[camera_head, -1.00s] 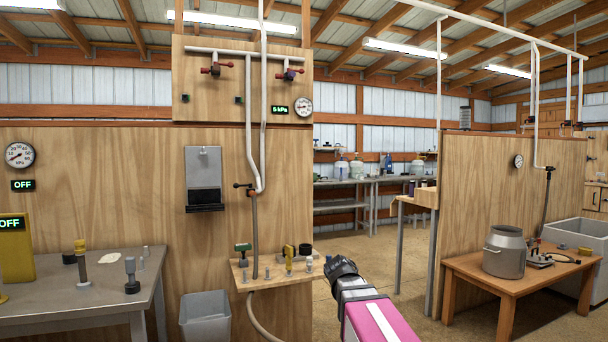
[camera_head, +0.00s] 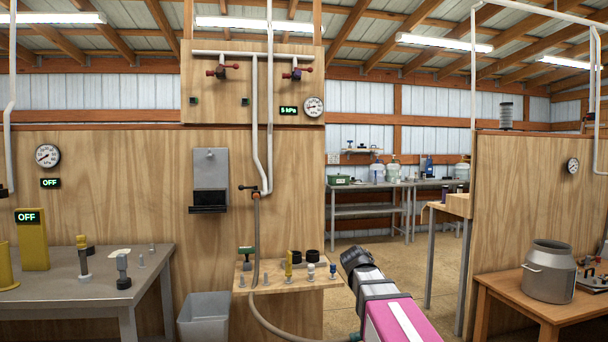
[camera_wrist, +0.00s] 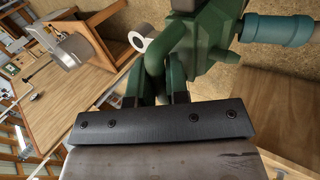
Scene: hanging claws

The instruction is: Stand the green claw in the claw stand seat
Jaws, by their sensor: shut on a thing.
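The green claw (camera_wrist: 206,42) is large and close at the top of the wrist view, with a thick curved dark-green part. My gripper (camera_wrist: 160,85) is shut on it; the fingertips are partly hidden against the green body. A teal-blue cylinder (camera_wrist: 284,31) joins the claw's right side, and a pale tube end (camera_wrist: 150,40) shows at its left. I cannot make out the claw stand seat for certain; a small wall shelf (camera_head: 285,282) holds two black round cups (camera_head: 304,257).
The shelf also holds a green-topped fitting (camera_head: 247,252), a yellow fitting (camera_head: 289,262) and small pegs. A grey bin (camera_head: 205,318) stands below left. A grey table (camera_head: 90,291) is at left. A metal can (camera_head: 549,272) stands on a wooden table at right. Open floor lies between.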

